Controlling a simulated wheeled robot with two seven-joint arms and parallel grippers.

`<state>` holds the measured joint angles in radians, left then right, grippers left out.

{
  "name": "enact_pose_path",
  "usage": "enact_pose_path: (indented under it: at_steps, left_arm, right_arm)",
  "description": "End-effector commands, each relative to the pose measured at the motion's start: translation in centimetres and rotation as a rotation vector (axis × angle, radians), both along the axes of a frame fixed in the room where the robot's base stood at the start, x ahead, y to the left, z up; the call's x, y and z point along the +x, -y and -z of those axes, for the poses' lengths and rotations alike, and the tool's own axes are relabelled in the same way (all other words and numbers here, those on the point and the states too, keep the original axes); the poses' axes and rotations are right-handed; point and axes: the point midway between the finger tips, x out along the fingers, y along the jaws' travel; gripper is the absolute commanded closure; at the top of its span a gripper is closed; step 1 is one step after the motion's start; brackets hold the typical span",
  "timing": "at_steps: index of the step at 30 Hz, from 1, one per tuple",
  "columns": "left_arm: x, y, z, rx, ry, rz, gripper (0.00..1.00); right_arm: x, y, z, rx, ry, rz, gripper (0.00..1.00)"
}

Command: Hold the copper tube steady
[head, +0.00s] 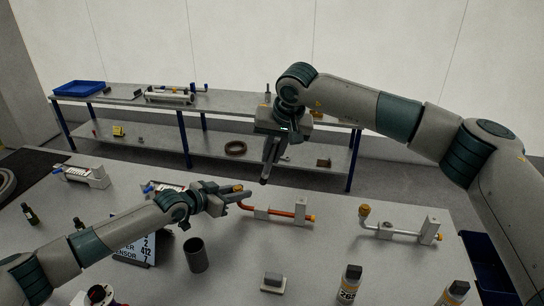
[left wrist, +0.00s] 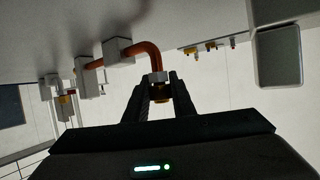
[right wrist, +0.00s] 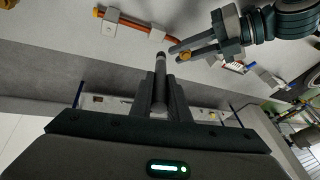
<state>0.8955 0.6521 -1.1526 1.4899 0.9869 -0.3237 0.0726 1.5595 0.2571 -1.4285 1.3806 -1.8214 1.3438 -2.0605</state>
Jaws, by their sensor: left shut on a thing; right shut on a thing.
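The copper tube (head: 280,211) lies in grey clamp blocks on the near table, with a brass-coloured fitting at its right end. My left gripper (head: 243,196) is at its left, bent end. In the left wrist view the jaws (left wrist: 160,88) are shut around the tube's end by its fitting, and the orange tube (left wrist: 142,48) bends away to the blocks. My right gripper (head: 270,153) is above and beyond the tube, pointing down. It is shut on a dark rod-like tool (right wrist: 160,82), whose tip is apart from the tube.
A second, silver tube (head: 395,232) in a fixture stands to the right. A dark cup (head: 196,255), a small grey block (head: 272,282) and bottles (head: 349,284) stand nearer. A back bench (head: 225,102) holds a blue tray (head: 79,88).

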Motion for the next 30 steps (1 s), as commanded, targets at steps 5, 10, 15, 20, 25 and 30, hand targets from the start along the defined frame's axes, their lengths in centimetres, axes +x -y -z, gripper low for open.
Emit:
enact_pose_path:
  at_steps: [5,10,15,20,25,30]
  left_arm:
    - [0.0,0.0,0.0,0.0,0.0,0.0,1.0]
    - [0.0,0.0,0.0,0.0,0.0,0.0,0.7]
    - [0.0,0.0,0.0,0.0,0.0,0.0,0.55]
    - [0.0,0.0,0.0,0.0,0.0,0.0,0.55]
    - [-0.3,-0.3,-0.2,0.0,0.0,0.0,0.55]
    - [-1.3,-1.2,-0.7,0.0,0.0,0.0,0.55]
  right_arm:
    - [0.0,0.0,0.0,0.0,0.0,0.0,1.0]
    - [0.0,0.0,0.0,0.0,0.0,0.0,1.0]
    - [0.0,0.0,0.0,0.0,0.0,0.0,1.0]
    - [0.0,0.0,0.0,0.0,0.0,0.0,1.0]
    - [0.0,0.0,0.0,0.0,0.0,0.0,1.0]
    - [0.0,0.0,0.0,0.0,0.0,0.0,1.0]
